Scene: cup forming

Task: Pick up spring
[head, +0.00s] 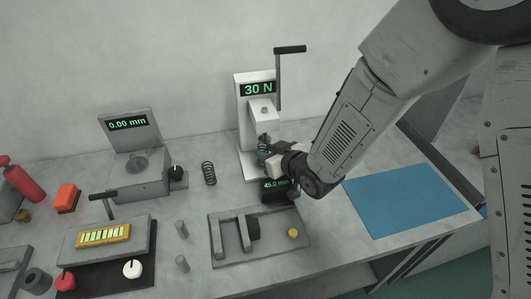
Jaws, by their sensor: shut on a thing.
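A dark coil spring (209,173) stands upright on the grey table, between the 0.00 mm device and the press. My gripper (264,153) is to the right of this spring and apart from it, in front of the white press. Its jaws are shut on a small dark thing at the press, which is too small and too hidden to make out. My gripper and wrist hide part of the press's lower front.
The press (243,116) reads 30 N and has a raised lever. A black 45.0 mm display (268,195) sits below my gripper. A 0.00 mm device (151,189) stands left, a grey fixture (226,262) in front, and a blue mat (405,200) right.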

